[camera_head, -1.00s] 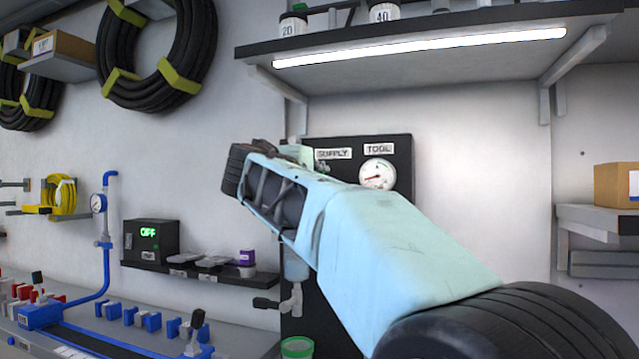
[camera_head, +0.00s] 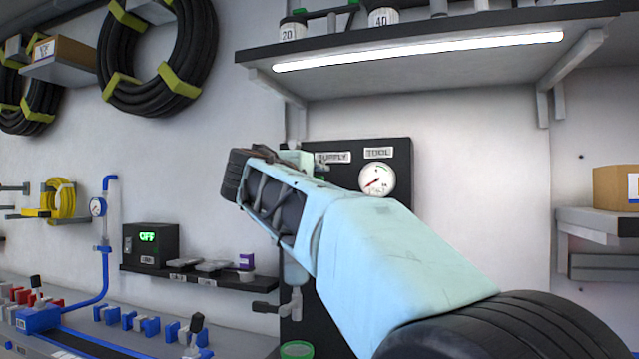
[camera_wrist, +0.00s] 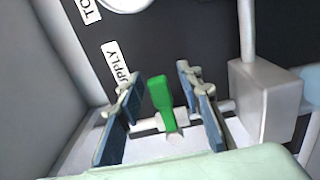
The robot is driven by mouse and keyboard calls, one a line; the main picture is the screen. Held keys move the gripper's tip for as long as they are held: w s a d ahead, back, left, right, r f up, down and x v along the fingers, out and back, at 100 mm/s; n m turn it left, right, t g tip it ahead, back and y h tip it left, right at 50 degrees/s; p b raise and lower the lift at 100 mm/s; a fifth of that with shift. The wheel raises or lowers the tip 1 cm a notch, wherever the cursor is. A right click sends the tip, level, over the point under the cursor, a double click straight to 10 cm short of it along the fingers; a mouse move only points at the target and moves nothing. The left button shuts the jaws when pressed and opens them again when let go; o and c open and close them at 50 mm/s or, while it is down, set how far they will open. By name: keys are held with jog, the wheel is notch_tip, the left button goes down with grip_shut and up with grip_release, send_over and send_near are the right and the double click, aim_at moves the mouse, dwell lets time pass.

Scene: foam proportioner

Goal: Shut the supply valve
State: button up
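The supply valve (camera_wrist: 161,98) has a green lever and a pale body, fixed in front of a dark panel (camera_wrist: 165,38). A "SUPPLY" label (camera_wrist: 117,62) is beside it in the wrist view. My gripper (camera_wrist: 159,82) is open, with one blue-padded finger on each side of the green lever. Gaps show between the lever and both fingers.
A grey box-shaped fitting (camera_wrist: 262,100) with a pipe stands close right of my fingers. A lit shelf (camera_head: 420,65) overhangs the panel. A small ledge (camera_head: 215,280) with an "OFF" display box (camera_head: 150,243) is at left.

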jog(key=v, duration=1.2)
